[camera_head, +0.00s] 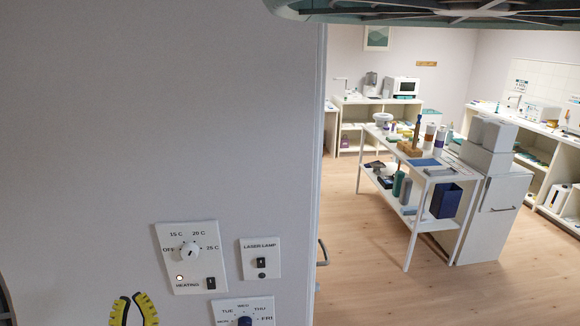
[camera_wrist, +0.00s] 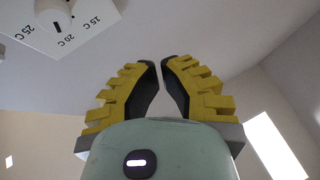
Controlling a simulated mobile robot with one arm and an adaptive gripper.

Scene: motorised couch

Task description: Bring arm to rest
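My gripper (camera_head: 132,296) is low in the head view, in front of a pale wall panel and left of the lower dial plate. Its two yellow, ribbed fingers with dark inner pads point up. In the wrist view my gripper (camera_wrist: 162,66) shows its fingers bowed inward, the tips close together with a narrow gap between them. Nothing is held between them. The rest of my arm is hidden below the head view.
The panel bears a heating dial plate (camera_head: 204,277), a laser lamp switch plate (camera_head: 249,243) and a weekday dial plate (camera_head: 230,306). The heating plate shows in the wrist view (camera_wrist: 84,43). A white shelf table (camera_head: 414,231) stands right, with bare floor (camera_head: 350,285) before it.

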